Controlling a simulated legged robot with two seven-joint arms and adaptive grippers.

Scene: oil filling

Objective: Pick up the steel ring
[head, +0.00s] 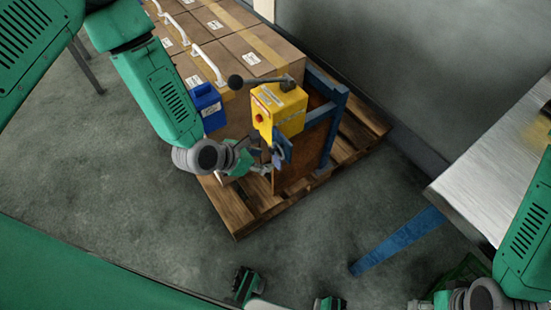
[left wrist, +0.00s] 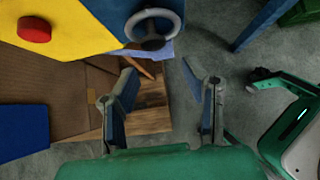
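The steel ring (left wrist: 153,25) shows in the left wrist view as a grey ring around a dark round knob, against the blue part of the yellow machine (head: 280,108). My left gripper (head: 262,170) is beside the machine's lower front. In the left wrist view its two fingers (left wrist: 165,92) are spread apart with nothing between them, and the ring lies beyond the fingertips, apart from them. My right gripper (head: 418,304) is at the bottom edge of the head view, its fingers mostly hidden.
The machine stands on a wooden pallet (head: 238,215) with cardboard boxes (head: 250,55) behind. A blue canister (head: 208,105) stands left of the machine. A metal-topped table (head: 500,160) with a blue leg (head: 398,240) is at right.

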